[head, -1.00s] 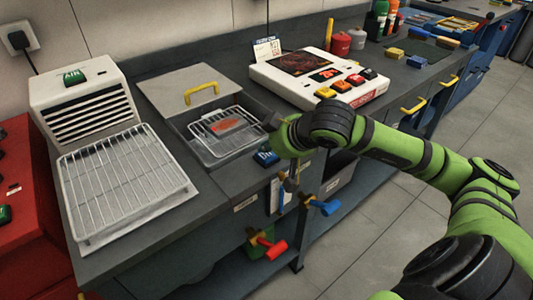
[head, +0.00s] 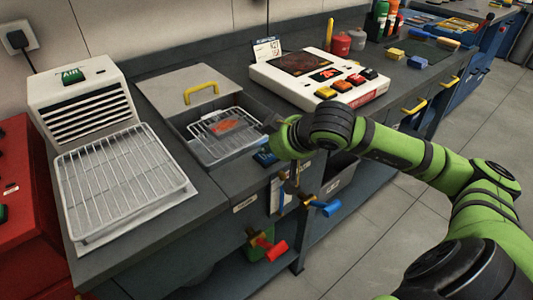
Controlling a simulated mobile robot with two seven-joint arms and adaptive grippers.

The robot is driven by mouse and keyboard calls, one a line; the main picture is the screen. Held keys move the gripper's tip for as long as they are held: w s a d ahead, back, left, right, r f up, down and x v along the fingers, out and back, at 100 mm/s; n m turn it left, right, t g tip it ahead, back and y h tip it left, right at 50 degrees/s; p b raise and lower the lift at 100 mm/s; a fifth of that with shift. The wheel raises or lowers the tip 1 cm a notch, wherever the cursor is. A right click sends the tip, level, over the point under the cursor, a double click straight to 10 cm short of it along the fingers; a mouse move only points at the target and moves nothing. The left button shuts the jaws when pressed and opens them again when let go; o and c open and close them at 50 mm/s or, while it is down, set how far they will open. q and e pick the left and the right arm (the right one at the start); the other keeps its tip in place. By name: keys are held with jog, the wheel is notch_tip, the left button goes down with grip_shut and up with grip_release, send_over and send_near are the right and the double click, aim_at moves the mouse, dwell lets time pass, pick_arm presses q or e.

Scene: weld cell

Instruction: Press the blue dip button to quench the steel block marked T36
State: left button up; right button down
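The blue dip button (head: 264,158) is on the counter at the front right corner of the quench tank (head: 178,127), partly covered by my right arm's end. An orange-red steel block (head: 227,125) lies on the wire rack (head: 207,130) in the tank; its marking is too small to read. My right gripper (head: 272,140) is at the button, mostly hidden by its own wrist. I cannot tell whether it touches the button or whether its fingers are open. My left gripper is not in view.
A white cooling unit with a green AIR button (head: 72,76) and an empty wire rack (head: 125,180) stands at the left. A white control panel (head: 373,94) with orange, red and black buttons is behind my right arm. Valve handles (head: 268,247) stick out below the counter.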

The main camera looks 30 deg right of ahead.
aim_at(268, 157)
jog(key=shift+f, duration=0.2)
jog(key=shift+r, duration=0.2)
jog(key=shift+r+p, duration=0.35)
jog(key=shift+r, duration=0.5)
jog(key=shift+r+p, duration=1.6)
jog(key=shift+r, duration=0.85)
jog(key=shift+f, duration=0.1)
